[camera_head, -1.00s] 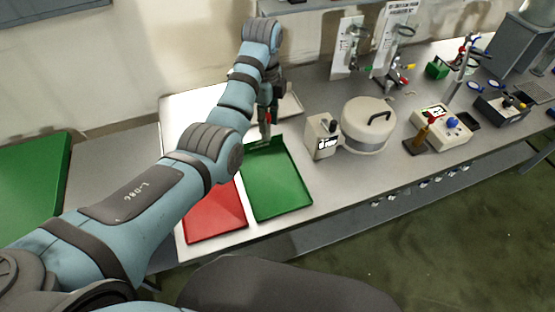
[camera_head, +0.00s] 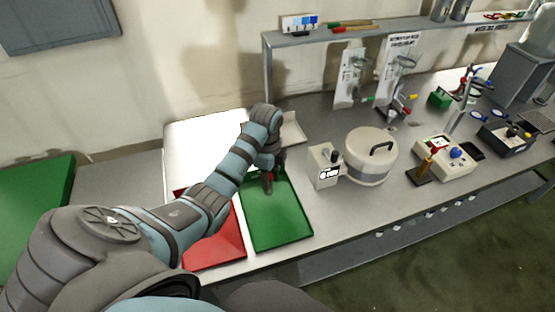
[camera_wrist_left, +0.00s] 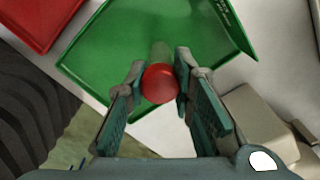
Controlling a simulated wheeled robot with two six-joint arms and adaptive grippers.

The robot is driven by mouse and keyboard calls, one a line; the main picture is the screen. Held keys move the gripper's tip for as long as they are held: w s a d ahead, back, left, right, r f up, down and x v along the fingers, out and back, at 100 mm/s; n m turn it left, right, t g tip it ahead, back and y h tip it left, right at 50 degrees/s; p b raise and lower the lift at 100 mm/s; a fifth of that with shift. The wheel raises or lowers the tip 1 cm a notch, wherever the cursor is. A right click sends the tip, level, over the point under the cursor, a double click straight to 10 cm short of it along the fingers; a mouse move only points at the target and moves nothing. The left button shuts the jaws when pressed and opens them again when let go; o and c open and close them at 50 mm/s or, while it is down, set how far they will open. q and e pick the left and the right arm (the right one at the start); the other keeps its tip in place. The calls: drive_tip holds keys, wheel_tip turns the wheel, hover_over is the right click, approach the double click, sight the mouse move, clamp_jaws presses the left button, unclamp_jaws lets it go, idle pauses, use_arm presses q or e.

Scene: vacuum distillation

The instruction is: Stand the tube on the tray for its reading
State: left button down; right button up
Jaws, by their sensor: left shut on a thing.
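The tube shows in the left wrist view as a round red cap (camera_wrist_left: 159,83) with a pale see-through body (camera_wrist_left: 162,52) beyond it. My left gripper (camera_wrist_left: 158,88) is shut on the tube, one finger on each side of the cap. In the head view my left gripper (camera_head: 268,186) is over the back part of the green tray (camera_head: 283,222), and the tube is mostly hidden there. The green tray also fills the upper middle of the left wrist view (camera_wrist_left: 110,50). I cannot tell whether the tube's foot touches the tray. My right gripper is not in view.
A red tray (camera_head: 228,248) lies left of the green tray. A round cream device with a lid (camera_head: 368,155) and its control box (camera_head: 324,168) stand to the right. A shelf (camera_head: 350,35) runs behind. The front part of the green tray is bare.

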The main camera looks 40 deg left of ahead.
use_arm(q)
wheel_tip(320, 180, down, 4)
drive_tip(key=shift+d+f+b, duration=0.1)
drive_tip(key=shift+f+b, duration=0.15)
drive_tip(key=shift+b, duration=0.65)
drive_tip(key=shift+r, duration=0.15)
drive_tip(key=c, duration=1.4)
unclamp_jaws()
